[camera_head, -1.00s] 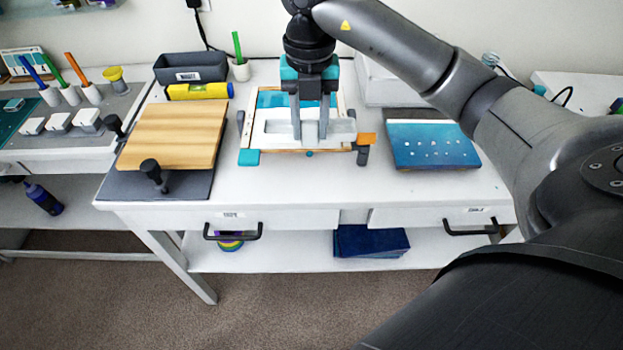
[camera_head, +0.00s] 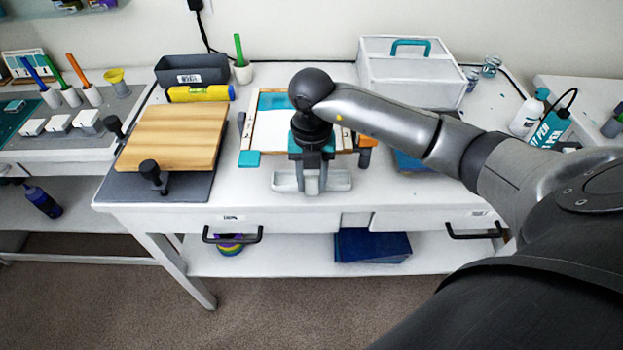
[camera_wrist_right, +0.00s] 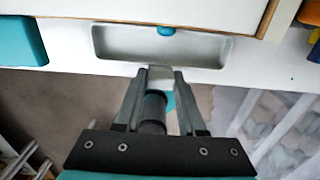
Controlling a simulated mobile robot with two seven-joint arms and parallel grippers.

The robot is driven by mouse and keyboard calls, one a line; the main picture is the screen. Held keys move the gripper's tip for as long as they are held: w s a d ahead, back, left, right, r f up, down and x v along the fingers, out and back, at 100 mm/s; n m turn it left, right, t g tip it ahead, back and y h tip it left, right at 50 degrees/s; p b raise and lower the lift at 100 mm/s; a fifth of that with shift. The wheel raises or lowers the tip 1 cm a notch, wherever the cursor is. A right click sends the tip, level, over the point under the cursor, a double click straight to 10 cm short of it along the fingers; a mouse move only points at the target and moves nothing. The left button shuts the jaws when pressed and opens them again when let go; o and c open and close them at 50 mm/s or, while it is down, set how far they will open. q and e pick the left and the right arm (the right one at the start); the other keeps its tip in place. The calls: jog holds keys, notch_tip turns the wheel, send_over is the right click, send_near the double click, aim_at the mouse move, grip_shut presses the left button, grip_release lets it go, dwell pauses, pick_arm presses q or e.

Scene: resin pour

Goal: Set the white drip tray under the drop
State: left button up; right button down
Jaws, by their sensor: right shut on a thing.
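The white drip tray (camera_head: 340,181) is a shallow trough in front of the framed board, near the table's front edge. It also shows in the right wrist view (camera_wrist_right: 205,50). My right gripper (camera_head: 312,184) is shut on the tray's tab, which shows between the fingers in the wrist view (camera_wrist_right: 160,76). A teal drop (camera_wrist_right: 166,31) hangs at the board's front edge and overlaps the tray's far rim in the wrist view. I cannot tell whether the tray touches the table. The framed board (camera_head: 270,125) carries teal and white areas; my arm hides part of it. My left gripper is not in view.
A wooden slab (camera_head: 175,135) with black clamps stands at the left. An orange-and-grey tool (camera_head: 367,150) is right of the frame. A blue panel (camera_head: 405,162) is partly behind my arm. A white box (camera_head: 412,72) stands behind, with bottles (camera_head: 528,115) at the right.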

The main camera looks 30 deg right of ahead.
aim_at(311, 179)
jog(key=c, duration=1)
grip_release()
jog(key=shift+f, duration=0.15)
jog(key=o, duration=0.5)
jog(key=shift+r, duration=0.2)
notch_tip(311, 179, up, 12)
jog(key=shift+p, duration=0.45)
jog(key=shift+a, duration=0.1)
